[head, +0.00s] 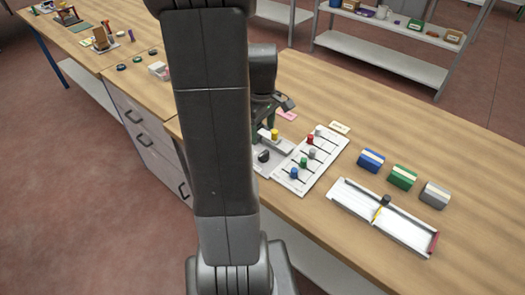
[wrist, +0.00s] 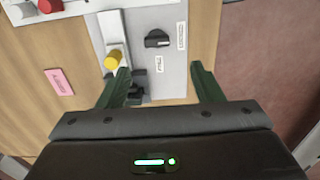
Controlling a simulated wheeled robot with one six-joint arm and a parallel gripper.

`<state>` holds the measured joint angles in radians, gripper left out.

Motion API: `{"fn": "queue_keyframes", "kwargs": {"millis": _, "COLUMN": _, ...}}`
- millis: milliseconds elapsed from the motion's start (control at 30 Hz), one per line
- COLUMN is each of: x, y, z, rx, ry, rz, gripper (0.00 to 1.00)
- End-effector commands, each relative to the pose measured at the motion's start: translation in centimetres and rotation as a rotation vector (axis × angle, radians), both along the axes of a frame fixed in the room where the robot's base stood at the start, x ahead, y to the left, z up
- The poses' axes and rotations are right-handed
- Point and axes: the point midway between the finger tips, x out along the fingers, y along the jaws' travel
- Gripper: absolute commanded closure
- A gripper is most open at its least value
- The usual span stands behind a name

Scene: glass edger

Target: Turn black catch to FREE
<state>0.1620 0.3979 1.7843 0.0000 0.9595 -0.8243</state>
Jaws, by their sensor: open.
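The black catch (wrist: 157,39) is a small round knob on a pale panel (wrist: 174,82), with a light mark toward its right side. One small white label (wrist: 181,36) sits to its right and another (wrist: 161,64) below it; I cannot read either. The catch also shows in the head view (head: 263,156), just right of my arm. My gripper (wrist: 160,67) is open and empty. Its green fingers stand apart on either side of the catch's line, with the catch ahead of the fingertips. In the head view my arm hides part of the panel.
A yellow knob (wrist: 113,60) on a light slide stands left of the catch, near my left finger. A white board (head: 318,160) with several coloured knobs lies beside the panel. A white tray (head: 350,196) and blue, green and grey blocks (head: 403,177) lie farther right.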

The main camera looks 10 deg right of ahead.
Motion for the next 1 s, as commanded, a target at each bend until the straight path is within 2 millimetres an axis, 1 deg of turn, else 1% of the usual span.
{"fn": "queue_keyframes", "kwargs": {"millis": 33, "x": -0.1, "y": 0.0, "z": -1.2, "rx": 0.001, "ry": 0.006, "rz": 0.001, "gripper": 0.4}}
{"fn": "queue_keyframes", "kwargs": {"millis": 200, "x": -0.1, "y": 0.0, "z": -4.7, "rx": 0.001, "ry": 0.006, "rz": 0.0, "gripper": 0.4}}
{"fn": "queue_keyframes", "kwargs": {"millis": 400, "x": -0.1, "y": 0.0, "z": -7.9, "rx": 0.001, "ry": 0.004, "rz": 0.0, "gripper": 0.4}}
{"fn": "queue_keyframes", "kwargs": {"millis": 500, "x": 0.0, "y": 0.0, "z": -9.0, "rx": 0.0, "ry": 0.003, "rz": 0.0, "gripper": 0.4}}
{"fn": "queue_keyframes", "kwargs": {"millis": 700, "x": 0.0, "y": 0.0, "z": -10.2, "rx": 0.0, "ry": 0.0, "rz": 0.0, "gripper": 0.4}}
{"fn": "queue_keyframes", "kwargs": {"millis": 1000, "x": 0.0, "y": 0.0, "z": -10.3, "rx": 0.0, "ry": 0.0, "rz": 0.0, "gripper": 0.4}}
